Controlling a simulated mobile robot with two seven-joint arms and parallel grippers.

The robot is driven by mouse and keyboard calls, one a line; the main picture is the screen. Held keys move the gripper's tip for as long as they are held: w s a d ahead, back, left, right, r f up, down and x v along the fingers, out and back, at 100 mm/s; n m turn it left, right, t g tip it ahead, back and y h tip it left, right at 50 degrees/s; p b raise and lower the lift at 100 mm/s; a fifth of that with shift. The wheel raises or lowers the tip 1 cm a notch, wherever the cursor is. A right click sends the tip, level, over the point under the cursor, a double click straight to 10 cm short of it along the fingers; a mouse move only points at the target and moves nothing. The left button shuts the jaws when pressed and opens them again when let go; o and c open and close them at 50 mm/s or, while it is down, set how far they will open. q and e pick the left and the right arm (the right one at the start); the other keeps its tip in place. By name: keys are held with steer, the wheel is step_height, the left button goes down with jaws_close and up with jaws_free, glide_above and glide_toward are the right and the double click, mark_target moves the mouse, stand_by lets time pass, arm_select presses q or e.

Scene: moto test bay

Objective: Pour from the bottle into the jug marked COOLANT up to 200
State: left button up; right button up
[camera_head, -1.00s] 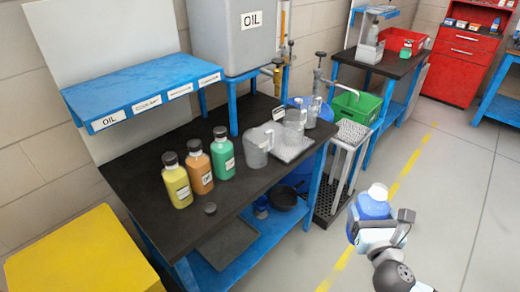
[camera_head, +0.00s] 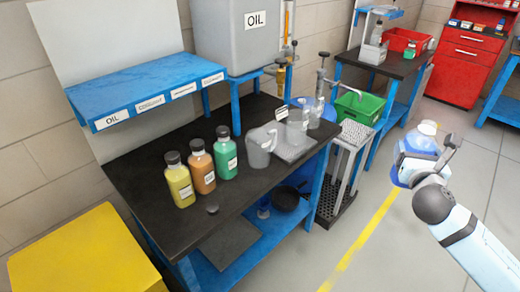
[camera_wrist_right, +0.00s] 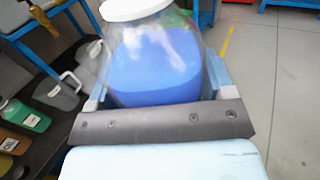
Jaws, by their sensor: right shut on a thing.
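My right gripper (camera_head: 414,172) is shut on a clear bottle of blue liquid (camera_head: 418,143), held over the open floor to the right of the bench. In the right wrist view the bottle (camera_wrist_right: 155,60) has a white top and sits between the fingers, roughly upright. Clear jugs stand on the dark bench: one (camera_head: 261,147) beside a light tray, one (camera_head: 297,127) at the tray and one (camera_head: 316,112) farther back. No COOLANT mark is readable on any jug. The bottle is well apart from them. My left gripper is not in view.
Yellow (camera_head: 179,183), orange (camera_head: 201,168) and green (camera_head: 225,155) bottles stand on the bench (camera_head: 140,185). A labelled blue shelf (camera_head: 150,92) overhangs its back. An OIL tank (camera_head: 235,40), taps, a perforated stand (camera_head: 353,135) and a green crate (camera_head: 362,107) are nearby. The floor at right is clear.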

mark_target(394, 182)
stand_by(0.6)
steer(key=shift+n+y, duration=0.7)
steer(key=shift+y, duration=0.2)
steer(key=s+a+f, duration=0.1)
steer(key=a+f, duration=0.1)
steer(key=s+a+f, duration=0.1)
steer(key=s, duration=0.1)
steer(key=s+a+f, duration=0.1)
steer(key=a+f, duration=0.1)
steer(key=shift+s+a+f, duration=0.15)
steer(key=shift+a+f, duration=0.15)
steer(key=s+a+f+n+y, duration=0.1)
steer(key=s+a+f+y, duration=0.1)
steer(key=s+a+f, duration=0.3)
steer(key=shift+s+a+f+n+t+y, duration=0.2)
steer(key=shift+s+a+n+t+y, duration=0.15)
steer(key=shift+s+a, duration=0.85)
steer(key=shift+w, duration=0.15)
